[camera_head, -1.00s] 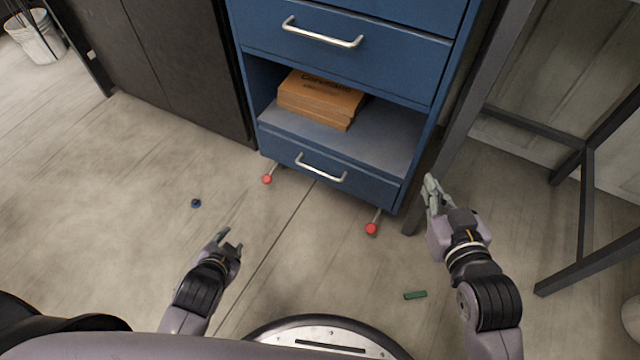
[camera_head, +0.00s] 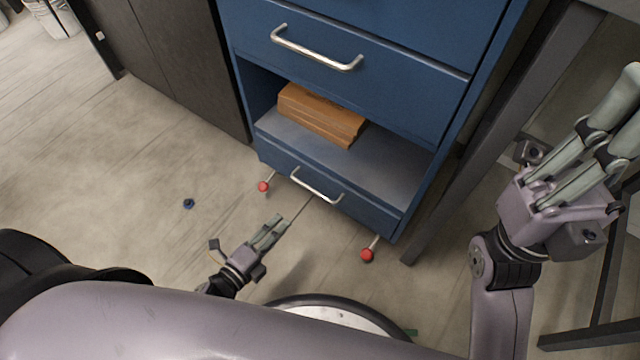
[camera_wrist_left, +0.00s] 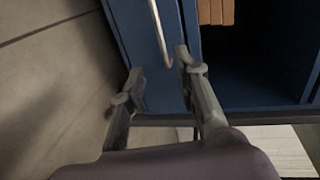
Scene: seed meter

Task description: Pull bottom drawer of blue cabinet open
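The blue cabinet (camera_head: 440,112) stands ahead of me. Its bottom drawer (camera_head: 358,208) has a blue front and looks closed. The drawer's silver bar handle (camera_head: 316,187) also shows in the left wrist view (camera_wrist_left: 160,34). My left gripper (camera_head: 280,224) is in front of and below the handle, pointing at the drawer. In the left wrist view its fingers (camera_wrist_left: 159,64) are spread and empty. The handle's end appears between the fingertips, near the right one; contact cannot be told. My right gripper (camera_head: 630,100) is raised at the right, fingers apart and empty, away from the cabinet.
Brown boxes (camera_head: 320,115) lie on the open shelf above the drawer. Red-tipped feet (camera_head: 367,255) stick out below the cabinet. A dark table leg (camera_head: 480,145) stands close on the right, a dark cabinet (camera_head: 180,60) on the left. Floor in front is mostly clear.

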